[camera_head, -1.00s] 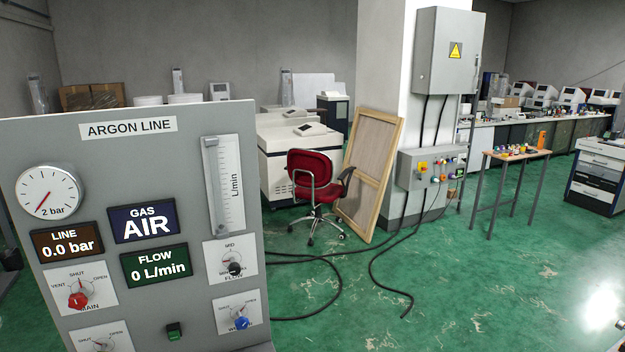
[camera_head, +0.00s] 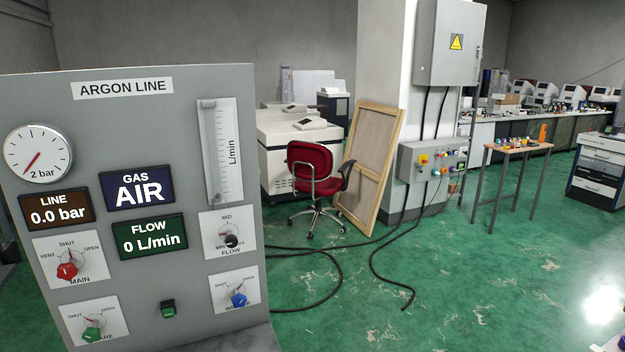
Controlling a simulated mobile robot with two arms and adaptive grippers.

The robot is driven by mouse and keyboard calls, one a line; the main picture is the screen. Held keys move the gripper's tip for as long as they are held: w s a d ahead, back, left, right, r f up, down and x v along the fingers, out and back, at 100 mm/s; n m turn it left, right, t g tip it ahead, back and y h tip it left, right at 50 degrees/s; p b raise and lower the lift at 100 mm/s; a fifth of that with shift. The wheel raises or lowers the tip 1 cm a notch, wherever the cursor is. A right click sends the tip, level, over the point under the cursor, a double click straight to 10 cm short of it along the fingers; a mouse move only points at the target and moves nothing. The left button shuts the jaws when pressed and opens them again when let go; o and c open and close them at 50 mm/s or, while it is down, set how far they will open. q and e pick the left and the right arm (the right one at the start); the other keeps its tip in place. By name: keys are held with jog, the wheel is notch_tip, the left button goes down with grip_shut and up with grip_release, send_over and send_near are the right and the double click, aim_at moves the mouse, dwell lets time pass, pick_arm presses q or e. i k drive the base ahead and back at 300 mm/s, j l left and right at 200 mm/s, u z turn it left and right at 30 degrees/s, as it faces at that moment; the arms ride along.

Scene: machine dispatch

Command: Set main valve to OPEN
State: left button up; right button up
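The grey ARGON LINE panel (camera_head: 190,140) stands at the left of the head view. Its main valve is a red knob (camera_head: 68,271) at the lower left, on a white plate marked VENT, SHUT and OPEN. The pointer seems to be near SHUT, but it is too small to be sure. The line display (camera_head: 57,208) reads 0.0 bar, the gas display (camera_head: 137,189) reads AIR and the flow display (camera_head: 150,238) reads 0 L/min. Neither of my grippers is in view.
The panel also carries a black flow knob (camera_head: 232,241), a blue knob (camera_head: 239,299), a green knob (camera_head: 92,335) and a green button (camera_head: 168,309). A red chair (camera_head: 313,168) and a wooden frame (camera_head: 371,165) stand behind. Black cables (camera_head: 335,285) lie on the green floor.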

aim_at(68, 271)
jog(key=u, duration=1.25)
